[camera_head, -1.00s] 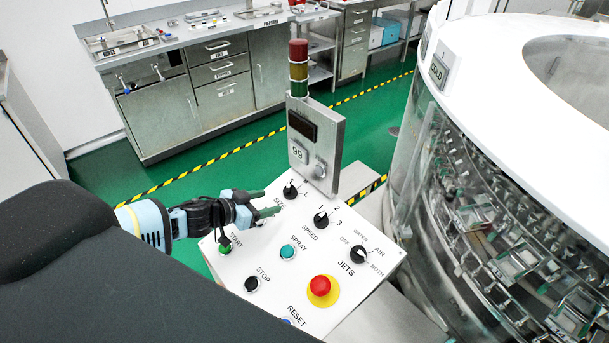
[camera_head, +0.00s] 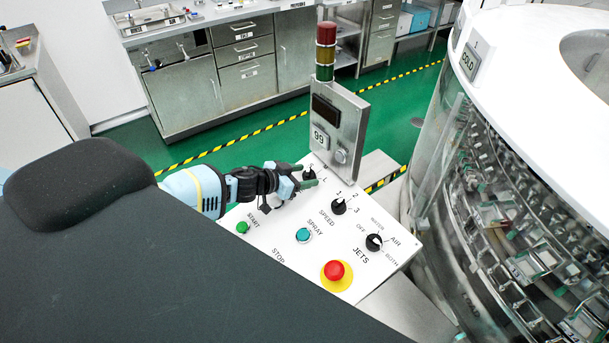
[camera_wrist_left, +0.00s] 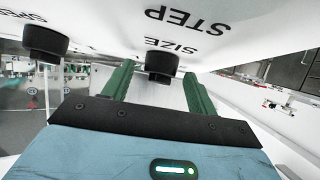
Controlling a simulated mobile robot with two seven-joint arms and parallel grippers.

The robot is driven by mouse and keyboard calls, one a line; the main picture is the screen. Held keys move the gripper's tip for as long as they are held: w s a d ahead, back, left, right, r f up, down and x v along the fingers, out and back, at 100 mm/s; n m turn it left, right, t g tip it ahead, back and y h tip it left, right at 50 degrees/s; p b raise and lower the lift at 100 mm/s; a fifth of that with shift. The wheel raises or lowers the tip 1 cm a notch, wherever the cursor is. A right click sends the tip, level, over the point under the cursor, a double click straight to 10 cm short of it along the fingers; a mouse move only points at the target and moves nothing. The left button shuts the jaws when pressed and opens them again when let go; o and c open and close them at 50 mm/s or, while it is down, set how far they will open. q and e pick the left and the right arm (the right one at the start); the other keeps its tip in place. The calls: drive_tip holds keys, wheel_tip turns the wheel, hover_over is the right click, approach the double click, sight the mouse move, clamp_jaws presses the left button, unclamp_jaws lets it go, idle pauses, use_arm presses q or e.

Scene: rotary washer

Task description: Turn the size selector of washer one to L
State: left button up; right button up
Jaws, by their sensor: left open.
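The washer control panel (camera_head: 270,220) is a sloped white plate. Its black SIZE selector knob (camera_head: 309,174) is near the top left, partly covered by my left gripper. The letter L shows at its right. I cannot tell where the knob points. My left gripper (camera_head: 308,177) has its green fingers open, one on each side of the knob. In the left wrist view the SIZE knob (camera_wrist_left: 162,66) lies between the fingertips of the left gripper (camera_wrist_left: 158,80), with gaps on both sides. My right gripper is not in view.
The SPEED knob (camera_head: 338,206) and JETS knob (camera_head: 374,242) are right of the gripper. The green START button (camera_head: 242,227) and red stop button (camera_head: 335,270) are lower. A display post (camera_head: 338,130) rises just behind. The round washer (camera_head: 440,170) stands at right.

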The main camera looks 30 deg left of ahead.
use_arm(q)
drive_tip(key=shift+w+d+f, duration=0.15)
drive_tip(key=shift+w+d, duration=0.05)
drive_tip(key=shift+w, duration=0.2)
